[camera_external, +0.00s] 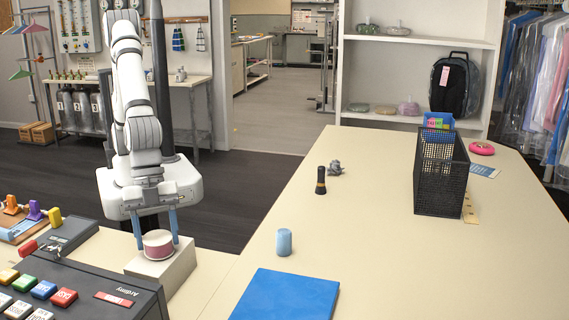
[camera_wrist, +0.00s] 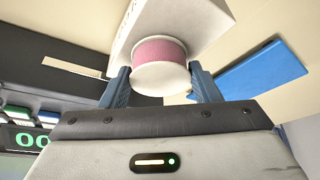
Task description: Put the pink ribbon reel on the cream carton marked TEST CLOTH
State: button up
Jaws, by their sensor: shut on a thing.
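The pink ribbon reel (camera_external: 158,246), pink between two white flanges, is upright between the blue fingers of my gripper (camera_external: 157,240). My gripper is shut on it; the fingers sit at either side of the reel in the wrist view (camera_wrist: 160,52). The cream carton (camera_external: 176,269) is directly beneath the reel, at the left table's edge; it also shows behind the reel in the wrist view (camera_wrist: 192,16). The reel is at the carton's top, but I cannot tell whether it touches. No lettering on the carton can be read.
A dark keyed machine (camera_external: 90,289) stands close left of the carton. On the large table are a light-blue cylinder (camera_external: 284,242), a blue pad (camera_external: 287,297), a dark bottle (camera_external: 321,181), a black mesh basket (camera_external: 440,175) and a pink round object (camera_external: 482,148). The table's middle is mostly clear.

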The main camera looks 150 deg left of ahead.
jog(key=shift+f, duration=0.1)
jog(key=shift+f, duration=0.15)
jog(key=o, duration=1)
jog(key=shift+r, duration=0.35)
jog(key=d+b+v, duration=0.1)
jog(key=b+v, duration=0.1)
jog(key=v, duration=0.9)
jog(key=shift+n+g+y, duration=0.4)
jog(key=shift+n+g, duration=0.4)
jog(key=shift+n, duration=0.1)
jog(key=s+a, duration=0.1)
jog(key=s, duration=0.9)
jog(key=s+a+f, duration=0.1)
jog(key=s, duration=0.8)
jog(key=s+a+f, duration=0.1)
jog(key=s+a, duration=0.1)
jog(key=s, duration=0.8)
jog(key=shift+s+f, duration=0.15)
jog(key=shift+s, duration=0.15)
